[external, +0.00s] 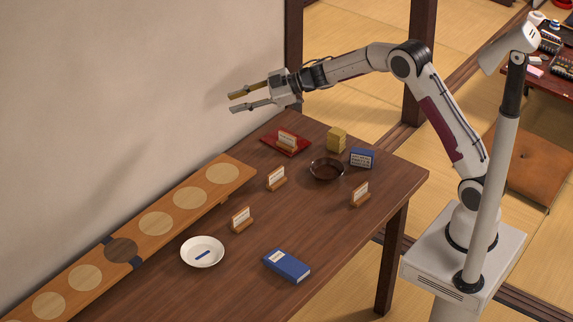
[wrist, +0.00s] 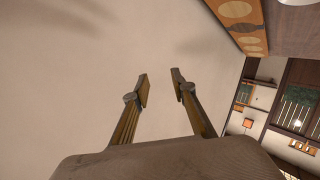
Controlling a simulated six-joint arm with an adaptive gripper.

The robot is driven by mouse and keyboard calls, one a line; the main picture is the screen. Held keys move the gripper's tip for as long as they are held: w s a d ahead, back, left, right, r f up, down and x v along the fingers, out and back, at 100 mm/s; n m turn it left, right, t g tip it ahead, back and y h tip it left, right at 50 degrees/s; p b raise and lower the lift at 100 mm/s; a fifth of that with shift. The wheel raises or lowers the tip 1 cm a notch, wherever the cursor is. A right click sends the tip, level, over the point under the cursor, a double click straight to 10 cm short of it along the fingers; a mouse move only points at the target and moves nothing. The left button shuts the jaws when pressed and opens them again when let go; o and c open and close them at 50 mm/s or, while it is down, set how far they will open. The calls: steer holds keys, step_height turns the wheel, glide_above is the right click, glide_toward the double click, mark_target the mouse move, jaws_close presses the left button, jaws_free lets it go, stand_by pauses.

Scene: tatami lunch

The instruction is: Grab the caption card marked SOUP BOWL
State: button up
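Several white caption cards stand in small wooden holders on the brown table (external: 330,235). One card (external: 287,139) is on a red tray (external: 270,148) at the back. Others are a middle card (external: 276,178), a front-left card (external: 241,217) and a right card (external: 360,193). Their lettering is too small to read, so I cannot tell which says SOUP BOWL. My gripper (external: 236,102) is open and empty, raised above the table's back end and pointing left toward the wall. Its spread fingers also show in the wrist view (wrist: 162,88), with only wall between them.
A dark bowl (external: 326,170), a yellow box (external: 336,139) and a blue box with a label (external: 362,157) stand at the back right. A white plate (external: 202,251) and a flat blue box (external: 286,265) lie nearer the front. A raised wooden board with discs (external: 190,205) runs along the left edge.

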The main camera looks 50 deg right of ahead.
steer(key=s+a+f+n+g+y, duration=0.1)
steer(key=s+a+f+g+y, duration=0.1)
steer(key=f, duration=0.4)
steer(key=s+a+f+n+g+y, duration=0.1)
steer(key=a+f+n+g, duration=0.15)
steer(key=f, duration=0.45)
steer(key=n+g+y, duration=0.1)
steer(key=g+y, duration=0.1)
steer(key=g, duration=0.4)
glide_toward(245, 209)
steer(key=x, duration=0.3)
steer(key=shift+w+a+r+t, duration=0.15)
steer(key=shift+w+a+t, duration=0.1)
steer(key=shift+w+a, duration=0.1)
steer(key=shift+s+f+n, duration=0.25)
steer(key=shift+s+f, duration=0.1)
steer(key=shift+s, duration=0.05)
steer(key=shift+x, duration=1.3)
steer(key=shift+x, duration=2.6)
steer(key=shift+s, duration=0.1)
